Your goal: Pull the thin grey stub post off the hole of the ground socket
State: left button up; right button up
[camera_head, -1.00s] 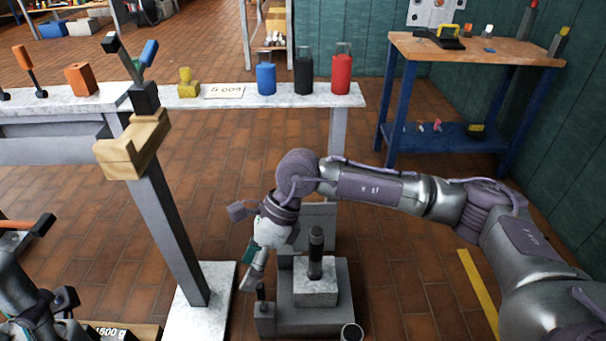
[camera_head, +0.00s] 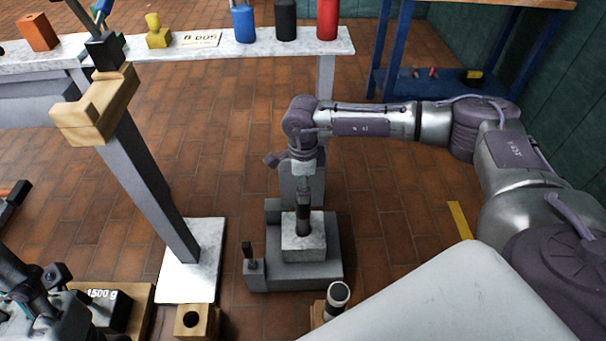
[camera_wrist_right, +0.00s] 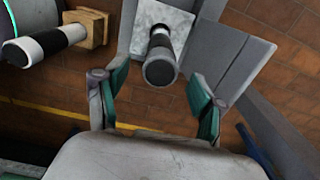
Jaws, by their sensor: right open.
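A dark grey post (camera_head: 303,222) stands upright on a pale stone block (camera_head: 301,246) on the grey ground socket (camera_head: 268,272). The post also shows in the right wrist view (camera_wrist_right: 160,58), its rounded end facing the camera. My right gripper (camera_head: 304,194) points down over the post, and in the head view it covers the post's top. In the wrist view the right gripper (camera_wrist_right: 158,76) is open, one finger on each side of the post's end, with gaps and no contact visible. My left gripper (camera_head: 48,283) is at the lower left; its fingers are unclear.
A second, pale-banded post (camera_head: 337,296) stands in a wooden block in front of the socket. A wooden block with a hole (camera_head: 195,321) is left of it. A column with a wooden cradle (camera_head: 98,112) rises at left. A short dark peg (camera_head: 248,254) stands at the socket's left corner.

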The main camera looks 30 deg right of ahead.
jog(key=b, duration=0.2)
send_over(303, 220)
jog(key=w, duration=0.2)
notch_tip(303, 220, down, 6)
jog(key=shift+s+d, duration=0.15)
jog(key=shift+d, duration=0.3)
jog(key=shift+r, duration=0.1)
grip_shut()
